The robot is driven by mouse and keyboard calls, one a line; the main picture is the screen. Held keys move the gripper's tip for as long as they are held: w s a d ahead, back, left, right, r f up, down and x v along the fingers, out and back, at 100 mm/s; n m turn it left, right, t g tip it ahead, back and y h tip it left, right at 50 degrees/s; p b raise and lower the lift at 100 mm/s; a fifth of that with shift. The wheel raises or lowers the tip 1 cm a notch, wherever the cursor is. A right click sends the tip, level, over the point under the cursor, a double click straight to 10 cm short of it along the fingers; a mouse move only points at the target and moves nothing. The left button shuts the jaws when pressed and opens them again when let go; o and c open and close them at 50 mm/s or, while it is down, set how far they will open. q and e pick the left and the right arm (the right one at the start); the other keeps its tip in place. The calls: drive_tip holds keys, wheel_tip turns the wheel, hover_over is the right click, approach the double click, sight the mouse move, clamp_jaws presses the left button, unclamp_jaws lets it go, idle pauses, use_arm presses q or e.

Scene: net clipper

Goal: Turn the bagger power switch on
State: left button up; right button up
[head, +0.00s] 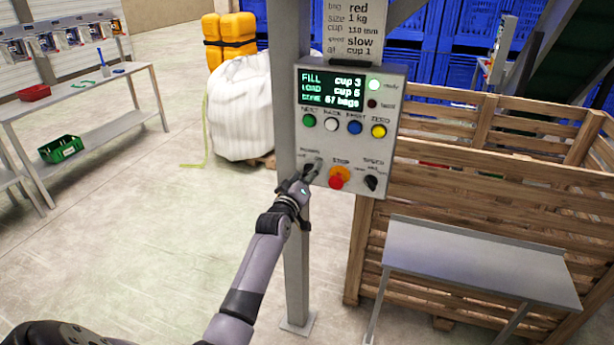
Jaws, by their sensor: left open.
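The bagger control panel (343,150) is a grey box on a grey post, with a lit screen (331,88) reading FILL cup 3, LOAD cup 6 and 67 bags. The power switch (311,166) is at its lower left, mostly hidden behind my left gripper (309,174). My left gripper is open with its fingers at the switch; I cannot tell whether they touch it. Which way the switch points is hidden. A red stop button (337,177) on a yellow base is just to the right, and a black speed knob (371,182) is further right. My right gripper is not in view.
A row of green, white, blue and yellow buttons (354,127) sits above the switch. A small grey table (470,262) and a wooden crate (480,205) stand to the right. A white bulk bag (240,105) stands behind the post.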

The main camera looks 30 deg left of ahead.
use_arm(q)
drive_tip(key=shift+s, duration=0.2)
drive_tip(key=v, duration=1.1)
drive_tip(key=shift+s+d, duration=0.2)
drive_tip(key=shift+s, duration=0.1)
